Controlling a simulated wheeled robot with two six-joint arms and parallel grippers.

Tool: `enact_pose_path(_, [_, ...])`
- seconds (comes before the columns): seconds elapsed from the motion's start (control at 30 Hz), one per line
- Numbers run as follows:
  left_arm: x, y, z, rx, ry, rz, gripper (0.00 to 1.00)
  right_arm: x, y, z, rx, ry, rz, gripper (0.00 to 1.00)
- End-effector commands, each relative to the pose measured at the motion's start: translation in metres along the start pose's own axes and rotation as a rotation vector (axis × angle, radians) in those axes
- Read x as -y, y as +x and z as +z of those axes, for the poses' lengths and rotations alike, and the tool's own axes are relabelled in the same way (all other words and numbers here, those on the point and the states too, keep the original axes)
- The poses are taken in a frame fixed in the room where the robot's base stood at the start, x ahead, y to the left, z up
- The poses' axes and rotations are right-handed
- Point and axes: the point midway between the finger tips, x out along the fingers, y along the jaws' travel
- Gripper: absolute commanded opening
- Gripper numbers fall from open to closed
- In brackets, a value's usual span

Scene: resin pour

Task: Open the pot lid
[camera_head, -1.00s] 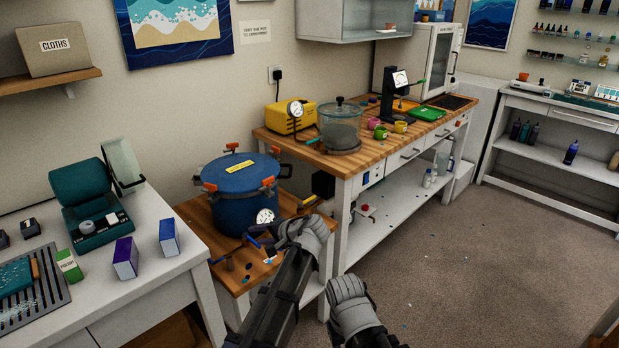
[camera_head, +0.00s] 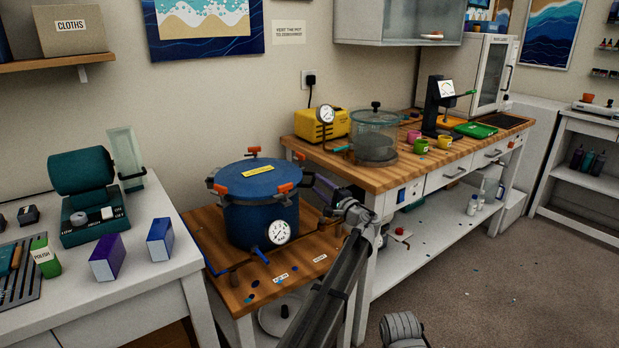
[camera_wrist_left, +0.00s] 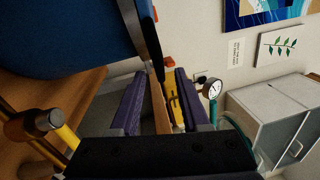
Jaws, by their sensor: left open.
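The blue pressure pot (camera_head: 252,220) stands on a low wooden stand, with its lid (camera_head: 258,182) on top. Orange-handled clamps sit around the rim, at the left (camera_head: 219,189), right front (camera_head: 285,188) and back. A round gauge (camera_head: 279,232) is on its front. My left gripper (camera_head: 322,192) is beside the pot's right side, partly hidden by my wrist. In the left wrist view its purple fingers (camera_wrist_left: 160,98) are apart and nothing is held between them. The pot's dark blue side (camera_wrist_left: 65,38) fills the upper left there.
A wooden-topped bench (camera_head: 390,172) stands close to the right, with a yellow pump (camera_head: 320,126) and a clear chamber (camera_head: 375,140). A white table (camera_head: 135,285) with boxes is at left. Blue-handled valves (camera_head: 261,256) are at the pot's foot. Carpet is open at lower right.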

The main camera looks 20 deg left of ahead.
Motion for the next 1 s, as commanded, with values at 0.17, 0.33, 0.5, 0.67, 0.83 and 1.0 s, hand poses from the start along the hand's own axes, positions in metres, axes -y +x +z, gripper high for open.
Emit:
enact_pose_path(0.17, [0.001, 0.025, -0.001, 0.002, 0.000, 0.001, 0.46, 0.000, -0.004, 0.000, 0.000, 0.000, 0.000, 0.50])
enact_pose_path(0.33, [0.001, 0.052, -0.001, 0.001, 0.000, 0.001, 0.46, -0.001, -0.007, 0.000, 0.000, 0.000, 0.000, 0.50])
enact_pose_path(0.5, [0.000, 0.067, -0.001, 0.000, 0.000, 0.001, 0.46, -0.001, -0.009, 0.000, 0.000, 0.000, 0.000, 0.50])
enact_pose_path(0.67, [0.000, 0.068, 0.000, -0.001, -0.001, 0.001, 0.46, -0.001, -0.009, 0.000, 0.000, 0.000, 0.000, 0.50])
enact_pose_path(0.83, [0.000, 0.068, 0.000, 0.000, -0.001, 0.001, 0.37, -0.001, -0.008, 0.000, 0.000, 0.000, 0.000, 0.50])
enact_pose_path(1.0, [0.000, 0.068, 0.000, 0.000, 0.000, 0.000, 0.18, -0.001, -0.009, 0.000, 0.000, 0.000, 0.000, 0.50])
